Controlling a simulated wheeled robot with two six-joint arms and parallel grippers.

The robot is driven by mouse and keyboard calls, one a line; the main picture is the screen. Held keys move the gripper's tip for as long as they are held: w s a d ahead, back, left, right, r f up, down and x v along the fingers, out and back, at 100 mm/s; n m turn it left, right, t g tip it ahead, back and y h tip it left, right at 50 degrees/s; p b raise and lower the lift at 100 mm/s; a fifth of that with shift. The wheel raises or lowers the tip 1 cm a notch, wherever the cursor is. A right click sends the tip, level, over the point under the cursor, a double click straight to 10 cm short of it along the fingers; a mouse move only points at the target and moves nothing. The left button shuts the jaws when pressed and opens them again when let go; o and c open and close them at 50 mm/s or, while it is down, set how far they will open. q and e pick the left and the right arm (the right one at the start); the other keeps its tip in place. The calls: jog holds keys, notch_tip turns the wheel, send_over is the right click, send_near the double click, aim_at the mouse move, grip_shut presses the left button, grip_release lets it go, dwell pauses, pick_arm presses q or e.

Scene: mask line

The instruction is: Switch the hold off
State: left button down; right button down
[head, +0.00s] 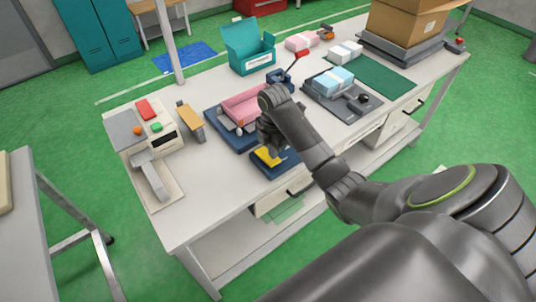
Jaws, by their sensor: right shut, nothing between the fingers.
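My right arm comes in from the lower right. Its dark gripper (266,137) is shut and empty, pointing down over the table's front middle, beside the dark blue tray with pink masks (242,104). A yellow piece on a dark blue base (268,156) lies just below the fingers; I cannot tell whether they touch. Behind my wrist is a dark blue block with a lever (290,70) that has a red grip (302,54), tilted up to the right. I cannot tell which part is the hold switch. My left gripper is not in view.
A beige machine (160,140) with red and green buttons stands at the left end. A dark fixture (350,103) with light blue masks (334,79) and a black knob is to the right. A teal open box (248,46) and a cardboard box (405,20) are behind.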

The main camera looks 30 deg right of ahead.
jog(key=shift+f+b, duration=0.45)
jog(key=shift+f, duration=0.65)
dwell(0.4)
jog(key=shift+r, duration=0.1)
notch_tip(320, 180, up, 7)
jog(key=p, duration=0.8)
jog(key=shift+p, duration=0.3)
jog(key=shift+s, duration=0.1)
